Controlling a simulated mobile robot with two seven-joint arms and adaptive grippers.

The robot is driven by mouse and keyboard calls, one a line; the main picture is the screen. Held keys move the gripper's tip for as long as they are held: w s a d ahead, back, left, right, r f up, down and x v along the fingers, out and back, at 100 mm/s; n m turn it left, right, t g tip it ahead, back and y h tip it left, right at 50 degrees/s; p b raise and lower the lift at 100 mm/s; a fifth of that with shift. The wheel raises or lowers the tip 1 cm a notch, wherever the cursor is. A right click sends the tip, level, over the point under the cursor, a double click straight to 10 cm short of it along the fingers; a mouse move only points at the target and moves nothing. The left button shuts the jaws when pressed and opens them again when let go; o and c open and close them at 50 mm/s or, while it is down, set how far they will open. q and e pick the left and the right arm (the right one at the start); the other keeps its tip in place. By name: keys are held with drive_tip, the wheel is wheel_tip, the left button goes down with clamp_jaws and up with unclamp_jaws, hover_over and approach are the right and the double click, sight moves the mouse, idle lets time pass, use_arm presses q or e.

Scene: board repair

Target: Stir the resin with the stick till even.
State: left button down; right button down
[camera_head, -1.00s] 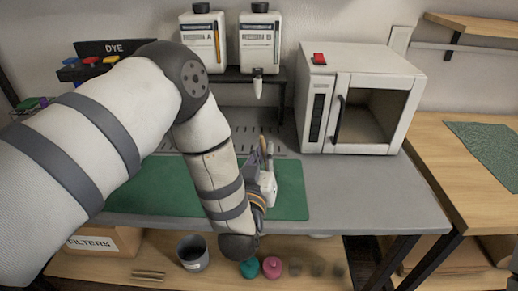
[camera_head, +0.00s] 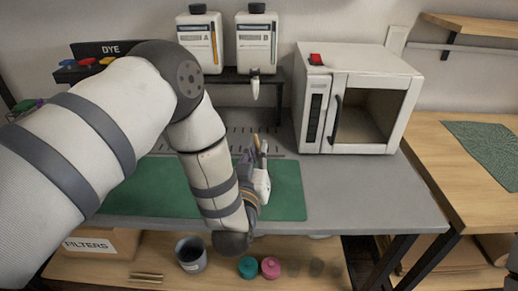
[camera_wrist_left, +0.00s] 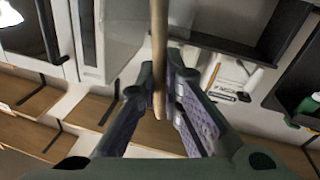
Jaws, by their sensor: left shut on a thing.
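My left gripper (camera_head: 258,152) is above the green mat (camera_head: 288,190), mostly hidden behind my own arm in the head view. In the left wrist view the left gripper (camera_wrist_left: 159,98) is shut on a thin wooden stick (camera_wrist_left: 159,45), which runs between its two fingers. The stick's other end is out of the wrist frame. A resin cup is not clearly seen in either view; my arm covers part of the mat. My right gripper is not in view.
Two dispenser bottles (camera_head: 200,45) stand on a shelf behind the bench. A white oven (camera_head: 360,100) with a dark window stands to the right. The grey bench (camera_head: 350,190) in front of it is clear. Below are a grey pot (camera_head: 191,255) and teal and pink jars (camera_head: 270,268).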

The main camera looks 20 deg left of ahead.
use_arm(q)
drive_tip(key=shift+r, duration=0.1)
wheel_tip(320, 180, up, 8)
drive_tip(key=a, duration=0.1)
drive_tip(key=shift+w+a+f, duration=0.2)
drive_tip(key=shift+a+f, duration=0.05)
drive_tip(key=shift+a, duration=0.05)
idle(0.4)
idle(0.6)
wheel_tip(320, 180, up, 5)
idle(0.7)
